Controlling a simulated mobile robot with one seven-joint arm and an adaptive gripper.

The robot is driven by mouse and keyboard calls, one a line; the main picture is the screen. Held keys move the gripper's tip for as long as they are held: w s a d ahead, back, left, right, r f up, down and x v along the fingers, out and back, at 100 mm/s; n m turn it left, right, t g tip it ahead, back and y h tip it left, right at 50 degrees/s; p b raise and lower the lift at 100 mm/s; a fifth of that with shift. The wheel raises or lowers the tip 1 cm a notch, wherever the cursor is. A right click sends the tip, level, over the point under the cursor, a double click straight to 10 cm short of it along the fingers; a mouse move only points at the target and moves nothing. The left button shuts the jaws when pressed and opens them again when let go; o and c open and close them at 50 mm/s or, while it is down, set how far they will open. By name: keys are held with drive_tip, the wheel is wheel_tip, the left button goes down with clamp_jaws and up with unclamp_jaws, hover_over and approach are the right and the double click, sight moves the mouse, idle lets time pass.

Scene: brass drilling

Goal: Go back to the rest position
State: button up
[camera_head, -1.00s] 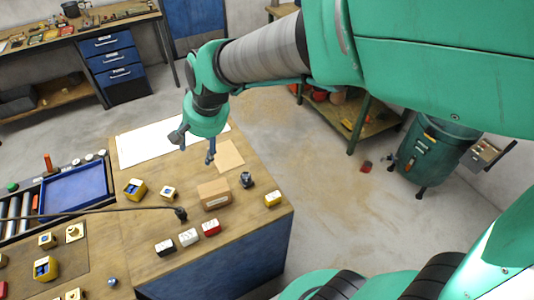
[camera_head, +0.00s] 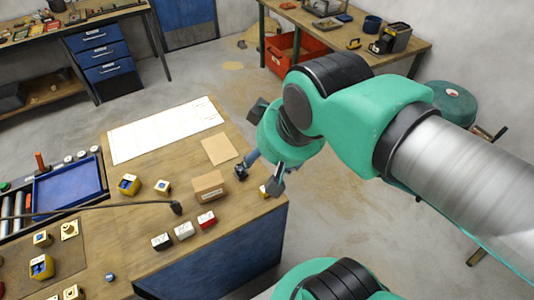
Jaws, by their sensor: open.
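My gripper (camera_head: 262,174) is at the end of my green arm, over the right end of the wooden workbench (camera_head: 232,232). Its two fingers are spread apart and nothing shows between them. A small yellow piece (camera_head: 264,191) at the bench's right edge is partly hidden behind one finger. A small dark part (camera_head: 240,172) stands just left of the gripper. I cannot tell whether the fingers touch either one.
On the bench are a cardboard box (camera_head: 208,186), a white sheet (camera_head: 165,130), a blue tray (camera_head: 70,186) and black, white and red blocks (camera_head: 207,220). A dark cable crosses the bench. A green drum (camera_head: 452,103) stands behind my arm.

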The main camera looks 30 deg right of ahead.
idle(0.3)
wheel_tip(320, 180, down, 2)
drive_tip(key=shift+f+b, duration=0.15)
drive_tip(key=shift+b, duration=0.95)
